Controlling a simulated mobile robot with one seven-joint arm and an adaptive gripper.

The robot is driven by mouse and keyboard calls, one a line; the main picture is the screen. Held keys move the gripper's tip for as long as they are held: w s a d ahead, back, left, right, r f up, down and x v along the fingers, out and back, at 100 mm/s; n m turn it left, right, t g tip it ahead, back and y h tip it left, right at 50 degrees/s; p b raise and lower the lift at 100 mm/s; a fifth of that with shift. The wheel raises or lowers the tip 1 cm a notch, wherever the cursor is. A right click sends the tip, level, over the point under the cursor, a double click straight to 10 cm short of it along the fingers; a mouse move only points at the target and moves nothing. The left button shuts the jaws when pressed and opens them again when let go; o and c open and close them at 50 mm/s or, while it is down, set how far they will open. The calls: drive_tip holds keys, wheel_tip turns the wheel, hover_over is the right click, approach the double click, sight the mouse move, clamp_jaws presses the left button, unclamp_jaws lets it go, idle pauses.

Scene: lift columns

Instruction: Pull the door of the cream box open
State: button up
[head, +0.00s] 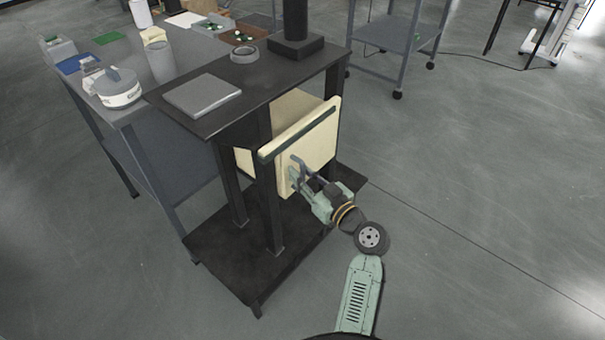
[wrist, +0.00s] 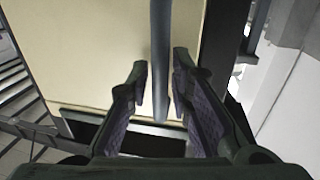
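The cream box (head: 291,106) hangs under the dark table top. Its cream door (head: 318,151) faces my arm, with a long dark bar (head: 297,134) along its upper edge. My gripper (head: 292,170) is at the door's front, just below the bar in the head view. In the wrist view my gripper (wrist: 158,90) is open, and the grey bar (wrist: 160,55) lines up between its two fingers with a gap on each side. I cannot tell how deep the bar sits between them.
The dark table (head: 265,90) carries a grey slab (head: 202,95), a ring (head: 245,55) and a black column. Its lower shelf (head: 255,245) extends below the box. A grey table with several items stands behind at left. Open floor (head: 460,200) lies to the right.

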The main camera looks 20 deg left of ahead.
drive_tip(key=shift+c, duration=0.5)
clamp_jaws()
